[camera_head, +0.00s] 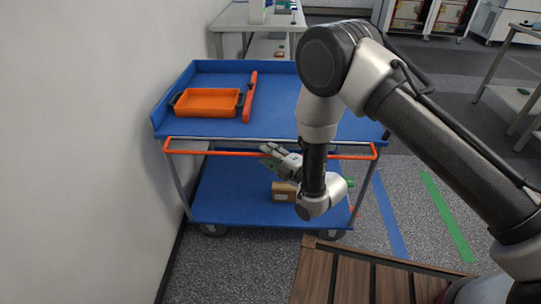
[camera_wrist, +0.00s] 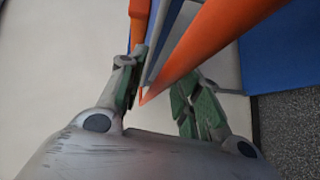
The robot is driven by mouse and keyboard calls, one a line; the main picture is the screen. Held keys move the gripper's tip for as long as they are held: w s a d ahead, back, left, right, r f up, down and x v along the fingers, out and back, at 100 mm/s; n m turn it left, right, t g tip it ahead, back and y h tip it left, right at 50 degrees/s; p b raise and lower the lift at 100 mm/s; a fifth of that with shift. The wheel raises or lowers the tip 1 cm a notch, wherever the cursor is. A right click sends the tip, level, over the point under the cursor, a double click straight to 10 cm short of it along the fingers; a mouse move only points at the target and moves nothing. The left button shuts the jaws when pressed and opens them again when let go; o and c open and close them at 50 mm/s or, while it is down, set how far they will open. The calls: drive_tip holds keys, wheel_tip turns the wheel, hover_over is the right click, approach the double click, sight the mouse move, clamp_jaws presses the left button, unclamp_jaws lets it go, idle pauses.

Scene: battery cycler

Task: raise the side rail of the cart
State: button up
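The blue cart (camera_head: 215,133) stands against the wall at left. An orange rail (camera_head: 205,152) runs along its near side, level and a little below the top deck's edge. My gripper (camera_head: 267,155) is at about the middle of this rail, reaching in from the right. In the wrist view my gripper (camera_wrist: 164,72) has its two fingers apart, and the orange rail (camera_wrist: 208,45) slants across between and beyond them. I see no finger closed on the rail; whether one touches it I cannot tell.
An orange tray (camera_head: 207,103) and a loose-looking orange bar (camera_head: 250,97) lie on the top deck. A cardboard box (camera_head: 284,191) sits on the lower shelf. A wooden slatted surface (camera_head: 345,275) is in front, and the white wall (camera_head: 85,130) is close on the left.

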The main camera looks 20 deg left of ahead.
clamp_jaws()
drive_tip(key=r+m+g+h, duration=0.1)
drive_tip(key=r+m+g, duration=0.1)
drive_tip(key=shift+w+r+h, duration=0.2)
drive_tip(key=shift+r+h, duration=0.2)
drive_tip(key=w+a+r+m+g+h, duration=0.1)
drive_tip(key=w+r+m+g+h, duration=0.3)
drive_tip(key=g, duration=0.6)
drive_tip(key=shift+w+a+r+m, duration=0.35)
drive_tip(key=shift+w+r+m, duration=0.1)
drive_tip(key=shift+w+m, duration=0.95)
unclamp_jaws()
